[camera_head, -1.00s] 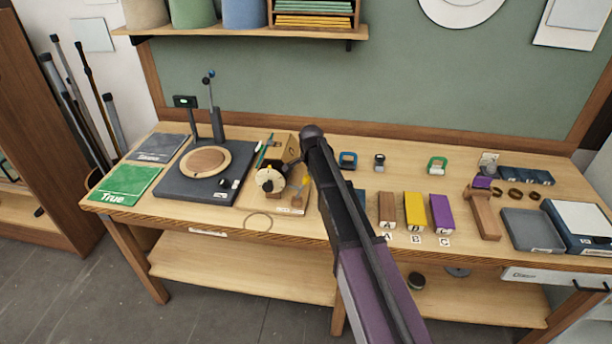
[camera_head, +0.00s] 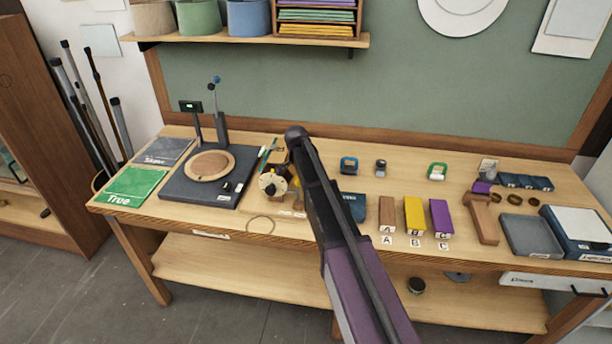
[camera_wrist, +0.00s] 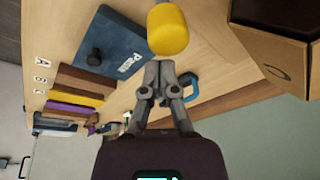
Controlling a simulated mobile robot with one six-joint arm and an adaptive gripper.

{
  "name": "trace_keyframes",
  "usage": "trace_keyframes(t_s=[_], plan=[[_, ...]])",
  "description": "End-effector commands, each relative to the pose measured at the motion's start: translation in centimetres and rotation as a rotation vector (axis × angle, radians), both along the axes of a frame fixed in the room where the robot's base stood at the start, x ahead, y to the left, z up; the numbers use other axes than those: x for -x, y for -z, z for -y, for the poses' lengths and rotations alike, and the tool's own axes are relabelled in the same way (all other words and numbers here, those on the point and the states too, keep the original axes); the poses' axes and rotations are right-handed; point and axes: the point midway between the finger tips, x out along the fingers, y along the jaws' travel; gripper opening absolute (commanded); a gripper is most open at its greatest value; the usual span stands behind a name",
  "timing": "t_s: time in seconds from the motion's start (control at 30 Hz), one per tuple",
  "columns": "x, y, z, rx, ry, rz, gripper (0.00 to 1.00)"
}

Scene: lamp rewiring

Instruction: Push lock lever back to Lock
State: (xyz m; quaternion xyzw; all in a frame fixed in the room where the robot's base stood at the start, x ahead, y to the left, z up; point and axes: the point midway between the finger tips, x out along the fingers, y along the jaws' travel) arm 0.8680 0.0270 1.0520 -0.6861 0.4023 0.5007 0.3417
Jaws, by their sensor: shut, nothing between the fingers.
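In the wrist view a thick yellow cap (camera_wrist: 168,30) on a grey stem stands just beyond my fingertips; it may be the lock lever's end, but no Lock mark is readable. My gripper (camera_wrist: 158,72) is shut and empty, its tips close below the cap; I cannot tell whether they touch. In the head view a small fixture with a cream dial (camera_head: 270,184) and a yellow part (camera_head: 296,183) stands left of my arm. My arm hides part of it, and my gripper is not clear there.
A dark blue panel (camera_wrist: 125,48) with a black knob lies left of the cap in the wrist view, and a brown box (camera_wrist: 275,50) stands at right. The black-based device (camera_head: 186,188) is left of the fixture. Purple (camera_head: 440,215) and yellow (camera_head: 414,214) blocks lie to the right.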

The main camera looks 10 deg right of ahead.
Motion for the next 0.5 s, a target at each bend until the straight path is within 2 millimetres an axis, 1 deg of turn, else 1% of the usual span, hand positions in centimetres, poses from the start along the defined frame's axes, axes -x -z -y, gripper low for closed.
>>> trace_keyframes(t_s=[0.03, 0.2, 0.5], plan=[[-0.01, -0.4, 0.08, 0.0, 0.001, 0.0, 0.0], [-0.01, -0.84, 0.17, 0.0, 0.002, 0.0, 0.0], [-0.01, -0.86, 0.2, 0.0, 0.002, 0.0, 0.0]])
